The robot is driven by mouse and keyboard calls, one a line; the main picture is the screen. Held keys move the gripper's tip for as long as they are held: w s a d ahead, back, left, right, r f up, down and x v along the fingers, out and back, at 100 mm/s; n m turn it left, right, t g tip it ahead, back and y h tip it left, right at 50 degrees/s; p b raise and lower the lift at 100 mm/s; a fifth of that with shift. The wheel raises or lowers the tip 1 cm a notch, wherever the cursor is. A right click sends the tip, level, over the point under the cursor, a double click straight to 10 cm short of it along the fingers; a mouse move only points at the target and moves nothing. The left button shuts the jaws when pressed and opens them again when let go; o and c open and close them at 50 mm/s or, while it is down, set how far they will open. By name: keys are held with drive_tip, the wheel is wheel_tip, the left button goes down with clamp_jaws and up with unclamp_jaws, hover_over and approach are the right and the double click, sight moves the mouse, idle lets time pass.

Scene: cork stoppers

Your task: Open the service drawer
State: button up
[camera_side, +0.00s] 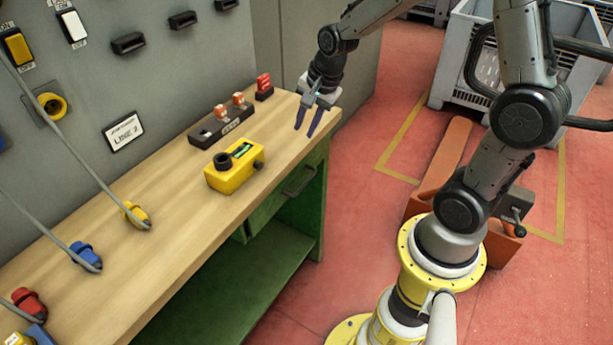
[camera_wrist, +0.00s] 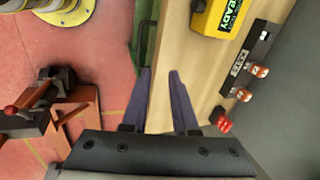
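The service drawer (camera_side: 268,208) is a green front under the wooden workbench top, and it looks shut. Its dark bar handle (camera_side: 300,181) is on the front near the bench's right end. In the wrist view the handle (camera_wrist: 144,45) shows beyond and left of the fingertips, partly cut off by the bench edge. My gripper (camera_side: 304,132) is above the right end of the bench, near the top's front edge, higher than the handle and apart from it. In the wrist view my gripper (camera_wrist: 160,72) has its two blue-purple fingers apart with nothing between them.
On the bench top (camera_side: 160,205) stand a yellow box (camera_side: 234,178), a dark block with orange-topped stoppers (camera_side: 222,128) and a red-topped piece (camera_side: 264,88). An orange stand (camera_wrist: 75,105) is on the floor. Open floor (camera_side: 340,225) lies before the drawer.

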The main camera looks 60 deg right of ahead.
drive_tip(key=m+g, duration=0.1)
drive_tip(key=g, duration=0.1)
approach(305, 181)
drive_tip(key=shift+t, duration=0.3)
drive_tip(key=f, duration=0.7)
drive_tip(key=shift+w+f, duration=0.35)
drive_tip(key=shift+w, duration=0.05)
clamp_jaws()
idle(0.7)
